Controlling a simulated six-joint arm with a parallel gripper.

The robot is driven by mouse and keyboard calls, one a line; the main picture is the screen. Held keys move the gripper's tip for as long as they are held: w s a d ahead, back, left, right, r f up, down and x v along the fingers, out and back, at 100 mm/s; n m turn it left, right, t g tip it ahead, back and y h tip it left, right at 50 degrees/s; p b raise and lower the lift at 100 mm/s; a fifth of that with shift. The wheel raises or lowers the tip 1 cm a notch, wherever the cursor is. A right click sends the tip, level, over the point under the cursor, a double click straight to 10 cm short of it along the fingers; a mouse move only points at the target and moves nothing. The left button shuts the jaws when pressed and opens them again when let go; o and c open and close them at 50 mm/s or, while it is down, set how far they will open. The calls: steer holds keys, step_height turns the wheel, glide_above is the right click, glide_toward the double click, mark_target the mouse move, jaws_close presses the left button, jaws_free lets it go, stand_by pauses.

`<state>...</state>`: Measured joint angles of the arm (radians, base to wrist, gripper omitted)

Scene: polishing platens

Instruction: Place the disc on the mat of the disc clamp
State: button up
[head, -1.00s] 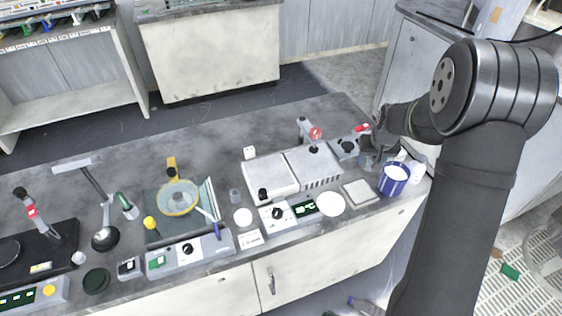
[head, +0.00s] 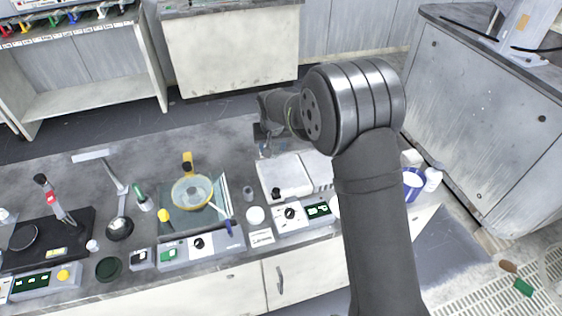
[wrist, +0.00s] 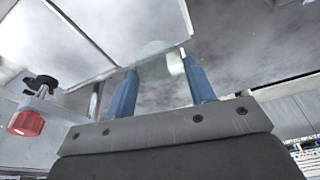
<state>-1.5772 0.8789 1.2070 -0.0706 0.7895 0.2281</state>
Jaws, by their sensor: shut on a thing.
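My gripper (wrist: 160,72) shows in the wrist view with its two blue fingers shut on a pale, see-through disc (wrist: 154,50) between their tips. In the head view my gripper (head: 262,150) is over the back of the bench, left of my forearm; the disc cannot be made out there. What looks like the disc clamp, a black base (head: 78,222) with a red-handled lever (head: 53,197), stands at the far left of the bench. A round dark mat (head: 24,237) lies on its left part. My gripper is well to the right of it.
A pan with a yellow rim (head: 192,190), a black ladle (head: 119,228) and a green-handled tool (head: 142,200) lie between. White-topped boxes (head: 284,172) stand near my gripper. A blue-and-white tub (head: 412,184) is at the right. The bench's back strip is mostly clear.

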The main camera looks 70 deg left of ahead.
steer(key=s+a+f, duration=0.1)
steer(key=s+f, duration=0.1)
steer(key=s, duration=0.1)
steer(key=s+a+f, duration=0.2)
steer(key=s, duration=0.2)
steer(key=s+a+f, duration=0.2)
steer(key=s, duration=0.1)
steer(key=shift+s+f, duration=0.3)
steer(key=shift+f, duration=2.1)
steer(key=shift+f, duration=0.1)
steer(key=shift+f, duration=0.1)
steer(key=o, duration=1.1)
steer(key=shift+c, duration=0.2)
steer(key=shift+o, duration=0.2)
steer(key=v, duration=1.2)
